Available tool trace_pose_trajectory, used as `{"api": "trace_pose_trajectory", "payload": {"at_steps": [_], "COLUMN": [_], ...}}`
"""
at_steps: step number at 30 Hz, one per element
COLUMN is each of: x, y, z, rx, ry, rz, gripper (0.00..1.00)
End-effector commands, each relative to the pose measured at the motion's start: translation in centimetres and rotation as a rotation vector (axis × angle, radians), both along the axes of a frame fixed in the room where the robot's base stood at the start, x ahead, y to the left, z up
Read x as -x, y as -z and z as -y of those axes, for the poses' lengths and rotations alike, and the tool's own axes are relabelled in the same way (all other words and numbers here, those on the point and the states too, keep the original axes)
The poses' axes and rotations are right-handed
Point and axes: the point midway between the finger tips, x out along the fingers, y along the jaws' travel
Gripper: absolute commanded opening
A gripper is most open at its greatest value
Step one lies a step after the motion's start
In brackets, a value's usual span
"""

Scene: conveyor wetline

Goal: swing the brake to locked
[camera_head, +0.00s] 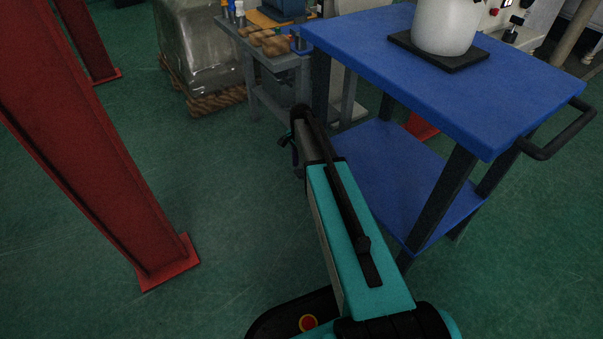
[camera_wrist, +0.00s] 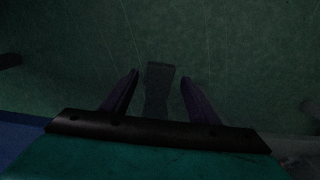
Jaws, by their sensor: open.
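The blue trolley (camera_head: 385,32) stands at the right, with a lower shelf, dark legs and a black push handle (camera_head: 558,132). My gripper (camera_head: 294,150) is low beside the trolley's left side in the head view, mostly hidden behind my own arm. In the wrist view my gripper (camera_wrist: 159,88) is open, with its two dark fingers apart. A dark flat bar with a wider end (camera_wrist: 160,72) shows between the fingers. It may be the brake, but the picture is too dark to tell its position or whether the fingers touch it.
A white container (camera_head: 444,25) stands on a black pad on the trolley top. A red steel column (camera_head: 85,135) stands at the left. A grey workbench (camera_head: 262,52) and a wrapped pallet load (camera_head: 200,45) are behind. Green floor between column and trolley is clear.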

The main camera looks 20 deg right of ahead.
Motion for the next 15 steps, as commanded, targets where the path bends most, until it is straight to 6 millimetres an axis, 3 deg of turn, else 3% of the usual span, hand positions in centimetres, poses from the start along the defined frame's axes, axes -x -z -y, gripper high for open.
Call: {"api": "trace_pose_trajectory", "payload": {"at_steps": [6,15], "x": [0.0,0.0], "y": [1.9,2.1], "z": [0.0,0.0], "rx": [0.000,0.000], "ry": [0.000,0.000], "rz": [0.000,0.000], "gripper": [0.55,0.55]}}
